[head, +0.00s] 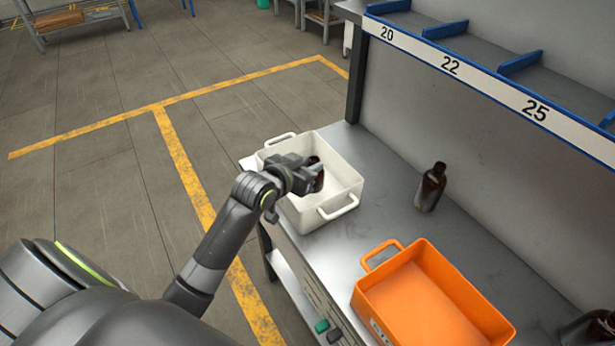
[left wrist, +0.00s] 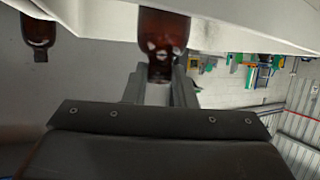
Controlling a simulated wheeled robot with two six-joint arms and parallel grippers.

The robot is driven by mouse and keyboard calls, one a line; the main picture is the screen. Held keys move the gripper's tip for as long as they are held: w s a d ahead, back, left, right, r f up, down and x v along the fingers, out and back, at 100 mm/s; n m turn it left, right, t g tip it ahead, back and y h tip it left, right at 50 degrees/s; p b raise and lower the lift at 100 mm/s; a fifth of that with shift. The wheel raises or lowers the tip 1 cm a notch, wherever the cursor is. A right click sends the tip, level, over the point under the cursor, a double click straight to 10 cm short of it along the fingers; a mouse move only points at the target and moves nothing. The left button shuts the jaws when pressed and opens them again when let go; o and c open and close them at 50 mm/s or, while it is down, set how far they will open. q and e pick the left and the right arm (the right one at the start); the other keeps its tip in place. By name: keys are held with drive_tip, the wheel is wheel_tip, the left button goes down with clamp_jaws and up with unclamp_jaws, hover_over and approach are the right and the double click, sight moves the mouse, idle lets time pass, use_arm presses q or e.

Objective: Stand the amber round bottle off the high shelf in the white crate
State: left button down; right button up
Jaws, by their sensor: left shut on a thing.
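My left gripper (head: 306,172) is shut on an amber round bottle (head: 318,176) over the white crate (head: 341,167). The bottle looks near upright, partly hidden by the gripper in the head view. In the left wrist view the bottle (left wrist: 164,35) shows with its neck between the fingers (left wrist: 160,88), and the pale crate wall is beside it. I cannot tell whether its base touches the crate floor. No other object shows inside the crate. My right gripper is not in view.
A dark amber bottle (head: 431,187) stands on the grey bench (head: 385,215) right of the crate. An orange crate (head: 425,300) is nearer, with another dark bottle (head: 598,328) at the right edge. The numbered high shelf (head: 450,68) overhangs the bench's back.

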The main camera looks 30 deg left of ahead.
use_arm(q)
drive_tip(key=shift+f, duration=1.9)
drive_tip(key=shift+f, duration=0.2)
drive_tip(key=c, duration=1.2)
unclamp_jaws()
drive_tip(key=shift+r, duration=0.1)
drive_tip(key=shift+s+r, duration=0.1)
drive_tip(key=v, duration=1.1)
drive_tip(key=shift+s+r, duration=0.2)
drive_tip(key=shift+s, duration=0.15)
